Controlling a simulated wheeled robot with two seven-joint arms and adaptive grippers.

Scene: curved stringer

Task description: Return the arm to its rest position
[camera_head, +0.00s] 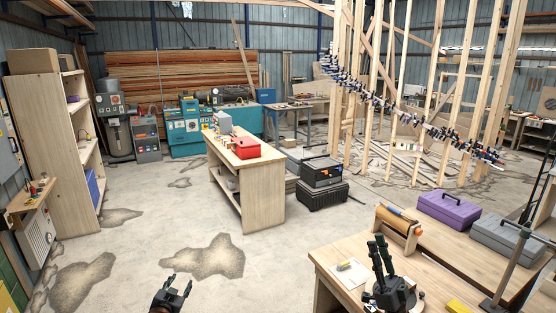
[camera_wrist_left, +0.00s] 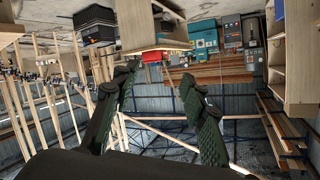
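My left gripper (camera_head: 178,282) is at the bottom of the head view, over the bare concrete floor. Its two dark fingers stand apart with nothing between them; they also show spread in the left wrist view (camera_wrist_left: 158,82). My right gripper (camera_head: 376,241) is at the lower right of the head view, in front of the wooden workbench (camera_head: 337,251). Its two fingers point up and look close together. Nothing is seen in them, but the angle hides whether they touch.
The workbench holds a roll on a wooden stand (camera_head: 398,230), a purple toolbox (camera_head: 448,208) and a grey toolbox (camera_head: 508,238). A wooden cabinet with a red box (camera_head: 246,148) stands mid-floor. Shelves (camera_head: 50,140) line the left. The floor around my left gripper is clear.

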